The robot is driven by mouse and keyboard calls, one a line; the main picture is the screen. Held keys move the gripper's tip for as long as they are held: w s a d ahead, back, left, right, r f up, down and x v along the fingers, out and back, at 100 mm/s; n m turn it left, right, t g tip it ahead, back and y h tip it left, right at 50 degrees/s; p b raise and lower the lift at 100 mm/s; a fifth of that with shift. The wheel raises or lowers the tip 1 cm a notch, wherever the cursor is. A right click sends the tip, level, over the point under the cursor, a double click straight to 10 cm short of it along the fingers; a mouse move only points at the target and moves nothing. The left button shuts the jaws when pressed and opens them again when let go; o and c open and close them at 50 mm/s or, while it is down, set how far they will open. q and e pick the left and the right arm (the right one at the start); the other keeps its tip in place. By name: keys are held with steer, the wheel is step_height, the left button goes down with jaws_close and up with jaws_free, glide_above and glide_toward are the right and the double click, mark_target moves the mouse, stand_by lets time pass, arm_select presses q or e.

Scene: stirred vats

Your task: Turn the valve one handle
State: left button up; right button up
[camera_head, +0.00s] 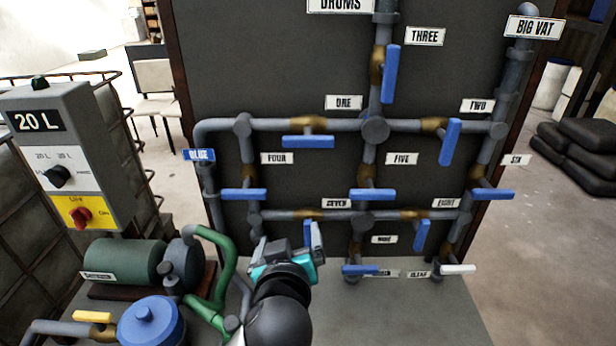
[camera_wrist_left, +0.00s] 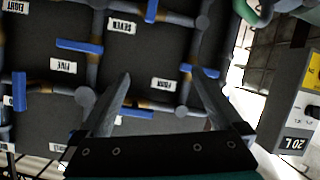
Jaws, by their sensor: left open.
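The valve one handle (camera_head: 308,141) is a blue lever lying horizontal under a brass valve on the upper pipe, below and left of the ONE label (camera_head: 344,102). In the left wrist view, which is upside down, this blue handle (camera_wrist_left: 137,114) shows between the fingers. My left gripper (camera_head: 290,240) is open and empty, in front of the lower pipes, below the valve one handle and apart from it. Its two spread fingers (camera_wrist_left: 158,80) show in the left wrist view. It partly hides a blue handle near the SEVEN label. My right gripper is out of view.
Other blue handles are close by, including valve four's (camera_head: 243,194) and valve five's (camera_head: 372,194). A grey control box (camera_head: 68,150), a green pump (camera_head: 125,260) and a blue-lidded vessel (camera_head: 150,322) stand at the left. The grey surface at lower right is clear.

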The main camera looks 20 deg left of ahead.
mark_target(308, 145)
arm_select(q)
steer(key=w+d+r+n+t+y, duration=0.1)
steer(key=w+d+r+n+t, duration=0.2)
steer(key=r, duration=0.7)
steer(key=shift+t, duration=0.6)
steer(key=p+x, duration=0.1)
steer(key=x, duration=0.4)
steer(key=p+x, duration=0.1)
steer(key=x, duration=0.4)
steer(key=p+x, duration=0.1)
steer(key=x, duration=0.4)
steer(key=shift+w+a, duration=0.2)
steer(key=shift+a, duration=0.25)
jaws_close()
